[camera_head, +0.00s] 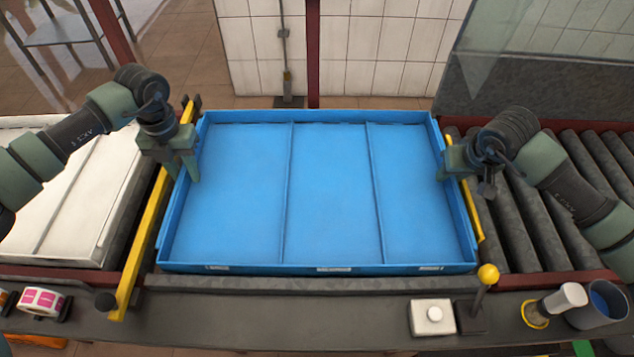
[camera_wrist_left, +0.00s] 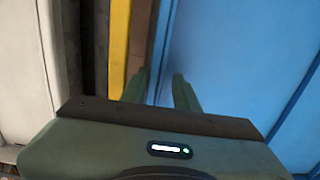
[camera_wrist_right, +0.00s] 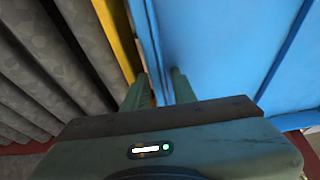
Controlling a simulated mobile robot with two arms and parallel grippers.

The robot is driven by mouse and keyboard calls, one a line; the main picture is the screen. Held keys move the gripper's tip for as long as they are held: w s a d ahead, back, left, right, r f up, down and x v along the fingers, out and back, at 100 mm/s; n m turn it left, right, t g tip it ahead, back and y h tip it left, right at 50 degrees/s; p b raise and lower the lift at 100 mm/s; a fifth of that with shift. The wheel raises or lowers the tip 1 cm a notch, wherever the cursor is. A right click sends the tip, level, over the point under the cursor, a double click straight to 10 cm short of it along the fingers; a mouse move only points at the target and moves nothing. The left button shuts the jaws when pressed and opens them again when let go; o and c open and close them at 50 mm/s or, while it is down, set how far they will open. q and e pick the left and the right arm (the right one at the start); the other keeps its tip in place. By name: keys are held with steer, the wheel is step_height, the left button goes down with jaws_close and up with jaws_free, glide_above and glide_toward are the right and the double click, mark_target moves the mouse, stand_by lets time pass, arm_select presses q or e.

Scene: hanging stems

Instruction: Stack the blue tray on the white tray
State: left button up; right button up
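The blue tray (camera_head: 332,190) is wide and shallow, empty, with two dividers across its floor. It sits level in the middle. My left gripper (camera_head: 181,172) is at its left wall, one finger outside and one inside; the fingers (camera_wrist_left: 160,88) look close against the wall. My right gripper (camera_head: 455,172) is on the right wall in the same way, and its fingers (camera_wrist_right: 160,88) straddle the rim. The white tray (camera_head: 85,190) lies to the left, beyond a yellow rail, and is partly hidden by my left arm.
Yellow rails (camera_head: 150,235) flank the blue tray. Rollers (camera_head: 540,215) lie to the right. On the front ledge are a label roll (camera_head: 42,302), a white button box (camera_head: 432,316), a yellow-knobbed lever (camera_head: 487,275) and a cup (camera_head: 600,303).

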arm_select(q)
jaws_close()
arm_select(e)
jaws_close()
arm_select(q)
steer(key=shift+d, duration=0.1)
